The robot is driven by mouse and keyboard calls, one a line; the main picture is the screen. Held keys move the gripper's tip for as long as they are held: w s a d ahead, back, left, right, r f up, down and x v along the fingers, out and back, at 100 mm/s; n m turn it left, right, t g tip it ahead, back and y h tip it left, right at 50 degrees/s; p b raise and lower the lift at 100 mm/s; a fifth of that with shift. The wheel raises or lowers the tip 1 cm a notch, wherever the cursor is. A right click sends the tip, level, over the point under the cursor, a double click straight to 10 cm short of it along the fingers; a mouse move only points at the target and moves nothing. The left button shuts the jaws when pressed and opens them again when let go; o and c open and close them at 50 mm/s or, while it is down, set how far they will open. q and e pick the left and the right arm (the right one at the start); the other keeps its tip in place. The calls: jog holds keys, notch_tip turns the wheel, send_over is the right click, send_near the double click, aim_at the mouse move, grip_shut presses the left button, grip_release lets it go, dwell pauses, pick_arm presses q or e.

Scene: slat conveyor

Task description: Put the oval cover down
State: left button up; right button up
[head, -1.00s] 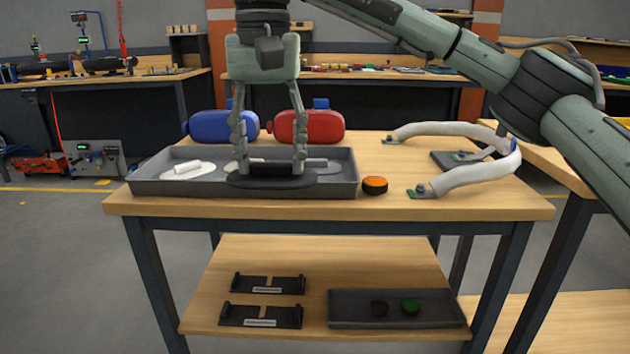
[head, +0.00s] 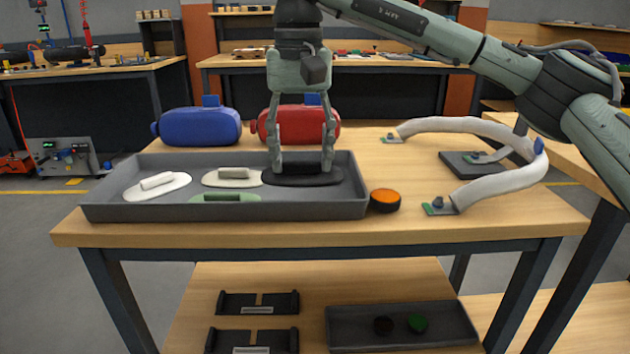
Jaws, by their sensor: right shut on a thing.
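My right gripper (head: 302,166) points down from above and is shut on a dark oval cover (head: 330,178). The cover is level, at the right part of the grey tray (head: 230,212) on the table. I cannot tell whether it touches the tray floor or hangs just above it. A green oval cover (head: 225,197) is partly hidden by the tray's front wall. My left gripper is not in view.
An orange-topped round puck (head: 385,200) stands just right of the tray. A blue canister (head: 198,127) and a red canister (head: 310,125) stand behind. A curved white tube (head: 505,187) takes up the right side. The lower shelf holds black brackets (head: 257,303) and another tray (head: 350,322).

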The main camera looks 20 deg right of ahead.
aim_at(315, 182)
jog(key=shift+w+d+f, duration=0.15)
jog(key=shift+d+f, duration=0.2)
jog(key=shift+d, duration=0.2)
jog(key=shift+w+d+f, duration=0.15)
jog(key=shift+d+f, duration=0.15)
jog(key=shift+d, duration=0.25)
jog(key=shift+d+f, duration=0.15)
notch_tip(315, 182, down, 4)
jog(key=shift+r, duration=0.1)
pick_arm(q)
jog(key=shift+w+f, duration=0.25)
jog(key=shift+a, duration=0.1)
pick_arm(e)
jog(key=shift+f, duration=0.2)
jog(key=o, duration=1.1)
jog(key=shift+c, duration=0.2)
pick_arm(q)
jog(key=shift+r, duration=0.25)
